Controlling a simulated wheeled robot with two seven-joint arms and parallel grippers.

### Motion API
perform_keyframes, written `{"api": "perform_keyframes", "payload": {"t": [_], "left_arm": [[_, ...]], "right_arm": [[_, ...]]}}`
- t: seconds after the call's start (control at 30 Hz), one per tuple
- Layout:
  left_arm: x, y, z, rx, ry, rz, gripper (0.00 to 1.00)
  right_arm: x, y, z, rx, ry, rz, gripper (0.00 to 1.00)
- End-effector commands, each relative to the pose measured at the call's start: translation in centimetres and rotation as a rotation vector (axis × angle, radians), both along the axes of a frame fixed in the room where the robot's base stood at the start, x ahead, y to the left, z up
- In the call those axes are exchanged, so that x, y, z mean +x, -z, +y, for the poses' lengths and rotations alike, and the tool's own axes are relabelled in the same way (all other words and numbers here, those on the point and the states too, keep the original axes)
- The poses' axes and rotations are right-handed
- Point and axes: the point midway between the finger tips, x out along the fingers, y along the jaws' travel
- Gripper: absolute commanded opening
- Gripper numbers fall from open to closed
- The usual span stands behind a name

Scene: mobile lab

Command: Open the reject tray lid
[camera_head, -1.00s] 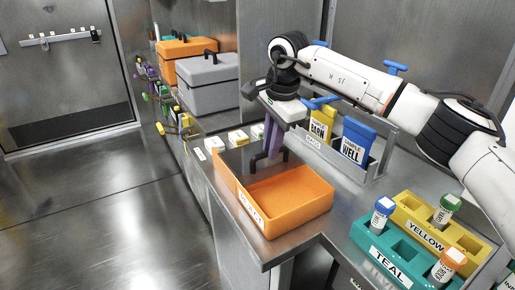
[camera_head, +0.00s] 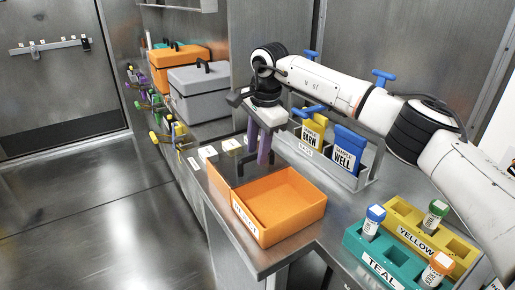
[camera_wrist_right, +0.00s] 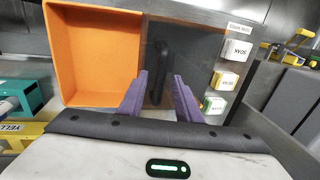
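The orange reject tray (camera_head: 262,238) sits on the steel counter with its inside largely open to view. Its dark lid (camera_head: 226,166) lies toward the back left, off most of the tray's opening. In the right wrist view the lid (camera_wrist_right: 180,50) is beside the tray's orange interior (camera_wrist_right: 95,50), with its black upright handle (camera_wrist_right: 160,65). My right gripper (camera_head: 258,160) is over the lid. Its purple fingers (camera_wrist_right: 160,80) are apart, one on each side of the handle in that view, with gaps showing. My left gripper is not in view.
Small labelled boxes (camera_wrist_right: 226,80) stand close beyond the lid. A rack with yellow and blue packets (camera_head: 348,150) is behind the tray. Teal (camera_head: 385,262) and yellow (camera_head: 420,240) tube blocks stand at front right. Grey (camera_head: 205,95) and orange cases (camera_head: 165,75) stand at back left.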

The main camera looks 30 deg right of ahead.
Motion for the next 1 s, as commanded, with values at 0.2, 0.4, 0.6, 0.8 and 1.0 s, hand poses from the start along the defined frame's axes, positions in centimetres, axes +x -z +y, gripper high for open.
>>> {"api": "perform_keyframes", "payload": {"t": [0.2,0.4,0.6,0.8,1.0], "left_arm": [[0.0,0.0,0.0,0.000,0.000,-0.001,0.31],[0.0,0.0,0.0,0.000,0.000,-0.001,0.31],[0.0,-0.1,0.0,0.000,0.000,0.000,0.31],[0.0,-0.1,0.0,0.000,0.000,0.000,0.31],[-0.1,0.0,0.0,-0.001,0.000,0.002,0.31]], "right_arm": [[-0.5,-2.8,-0.1,0.002,0.000,-0.005,0.31],[-1.2,-6.8,-0.2,0.001,0.000,-0.005,0.31],[-1.8,-9.4,-0.2,0.000,0.001,-0.002,0.31],[-2.0,-10.1,-0.3,0.000,0.001,-0.002,0.31],[-2.0,-10.1,-0.2,0.000,0.001,-0.002,0.31]]}}
